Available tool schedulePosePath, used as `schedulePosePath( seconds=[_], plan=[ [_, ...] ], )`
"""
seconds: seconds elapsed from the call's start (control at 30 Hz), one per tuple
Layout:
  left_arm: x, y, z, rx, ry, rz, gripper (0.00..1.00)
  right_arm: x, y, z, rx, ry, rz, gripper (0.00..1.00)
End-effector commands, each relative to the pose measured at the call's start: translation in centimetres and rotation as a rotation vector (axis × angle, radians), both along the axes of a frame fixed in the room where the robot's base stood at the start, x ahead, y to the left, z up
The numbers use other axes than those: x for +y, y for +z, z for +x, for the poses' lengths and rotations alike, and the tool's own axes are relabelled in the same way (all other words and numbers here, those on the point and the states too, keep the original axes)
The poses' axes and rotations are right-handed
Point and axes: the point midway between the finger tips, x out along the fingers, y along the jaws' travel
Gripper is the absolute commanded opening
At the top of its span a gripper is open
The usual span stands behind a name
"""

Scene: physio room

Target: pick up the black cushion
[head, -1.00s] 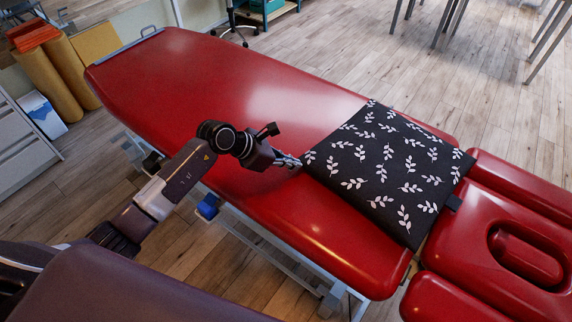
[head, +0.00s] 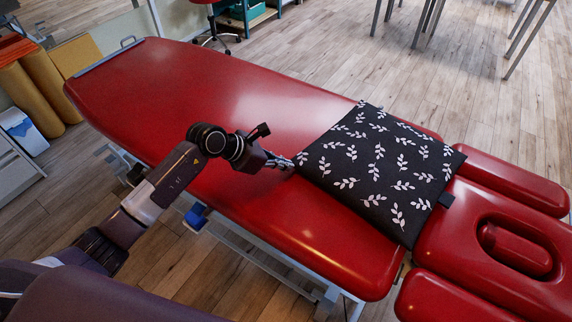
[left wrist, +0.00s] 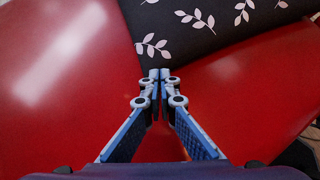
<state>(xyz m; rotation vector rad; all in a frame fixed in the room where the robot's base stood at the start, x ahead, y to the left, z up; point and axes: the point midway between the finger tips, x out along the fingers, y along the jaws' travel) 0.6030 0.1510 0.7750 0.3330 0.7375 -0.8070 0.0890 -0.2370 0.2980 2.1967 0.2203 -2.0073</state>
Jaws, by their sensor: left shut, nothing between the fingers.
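The black cushion (head: 377,165) with white leaf sprigs lies flat on the red treatment table (head: 190,85), near its headrest end. In the left wrist view the cushion (left wrist: 215,30) fills the top, its near corner just ahead of my fingertips. My left gripper (head: 292,163) is at the cushion's left corner, low over the red surface. In the left wrist view my left gripper (left wrist: 159,75) has its fingertips together with nothing between them. I cannot tell whether the tips touch the cushion. My right gripper is not in view.
The red headrest section (head: 480,285) with a face opening lies to the right of the cushion. Yellow rolls (head: 45,90) and a white-blue box (head: 22,130) stand at the left. Metal legs (head: 425,25) stand at the top right. The table left of the cushion is bare.

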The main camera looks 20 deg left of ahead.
Motion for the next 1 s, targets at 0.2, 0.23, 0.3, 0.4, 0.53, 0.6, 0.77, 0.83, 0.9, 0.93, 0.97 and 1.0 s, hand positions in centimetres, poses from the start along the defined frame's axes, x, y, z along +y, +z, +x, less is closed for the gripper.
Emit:
schedulePosePath(
  seconds=[0.2, 0.23, 0.3, 0.4, 0.53, 0.6, 0.77, 0.83, 0.9, 0.93, 0.97, 1.0],
  plan=[
    [2.5, 3.1, -2.0, -0.002, 0.000, 0.006, 0.00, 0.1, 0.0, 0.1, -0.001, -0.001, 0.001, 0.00],
    [2.8, 3.5, -2.4, -0.002, -0.001, 0.006, 0.00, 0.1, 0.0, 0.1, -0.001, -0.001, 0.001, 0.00],
    [3.6, 4.6, -3.1, -0.001, 0.000, 0.006, 0.00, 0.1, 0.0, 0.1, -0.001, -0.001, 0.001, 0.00],
    [4.5, 5.9, -4.0, 0.001, -0.001, 0.006, 0.00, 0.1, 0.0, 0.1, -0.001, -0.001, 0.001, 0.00],
    [5.5, 7.1, -4.8, 0.000, 0.001, 0.004, 0.00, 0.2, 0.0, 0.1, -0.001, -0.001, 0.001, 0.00],
    [5.7, 7.5, -5.0, 0.000, 0.000, 0.002, 0.00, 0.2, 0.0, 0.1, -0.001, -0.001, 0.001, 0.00],
    [5.9, 7.8, -5.2, 0.001, 0.000, 0.001, 0.00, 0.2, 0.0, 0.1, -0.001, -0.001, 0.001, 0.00],
    [5.9, 7.8, -5.2, 0.001, 0.000, 0.001, 0.00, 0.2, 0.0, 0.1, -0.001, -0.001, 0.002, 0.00],
    [5.7, 7.9, -5.2, 0.000, 0.000, -0.004, 0.00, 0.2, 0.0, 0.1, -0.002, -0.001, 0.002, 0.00],
    [5.5, 7.9, -5.2, -0.001, -0.001, -0.013, 0.00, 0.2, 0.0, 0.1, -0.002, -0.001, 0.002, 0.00],
    [5.0, 8.1, -5.3, -0.004, -0.001, -0.031, 0.00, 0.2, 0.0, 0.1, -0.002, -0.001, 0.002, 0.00],
    [4.1, 8.5, -5.3, -0.011, -0.001, -0.072, 0.00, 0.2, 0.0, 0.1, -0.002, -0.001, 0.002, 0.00]
  ],
)
